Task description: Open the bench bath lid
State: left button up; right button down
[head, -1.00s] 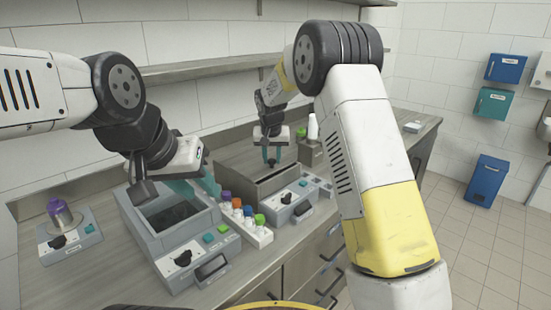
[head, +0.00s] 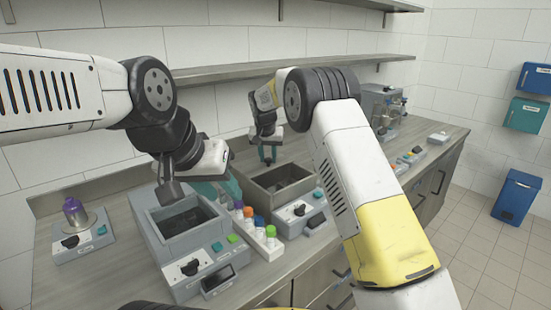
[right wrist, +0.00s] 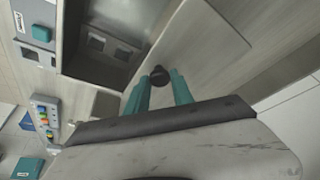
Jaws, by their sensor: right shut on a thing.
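The bench bath in the middle of the counter is a grey box with an open steel well (head: 281,186); the well also shows in the right wrist view (right wrist: 99,48). Its lid (right wrist: 195,45) is a flat grey panel beside the well opening in the right wrist view; in the head view I cannot make the lid out clearly.
A second bath (head: 191,265) with a dark open well stands at left. A rack of coloured-cap bottles (head: 262,238) sits between the baths. A small device with a purple-topped item (head: 76,215) is at far left. A shelf (head: 215,73) runs along the wall above.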

jog(key=c, duration=1.1)
grip_release()
jog(key=shift+v, duration=3.95)
jog(key=s+d+r+y, duration=0.1)
jog(key=s+d+r, duration=0.5)
jog(key=s+d, duration=0.3)
jog(key=s+d+r+y, duration=0.1)
jog(key=s+d+r, duration=0.5)
jog(key=s+d, duration=0.3)
jog(key=shift+n+t, duration=0.3)
jog(key=shift+t, duration=0.6)
jog(key=s+d+f, duration=0.1)
jog(key=s+d, duration=0.1)
jog(key=s, duration=0.5)
jog(key=s+d+f, duration=0.2)
jog(key=s, duration=0.6)
jog(key=s+d+f, duration=0.2)
jog(key=s+d, duration=0.1)
jog(key=s, duration=0.5)
jog(key=shift+s, duration=0.1)
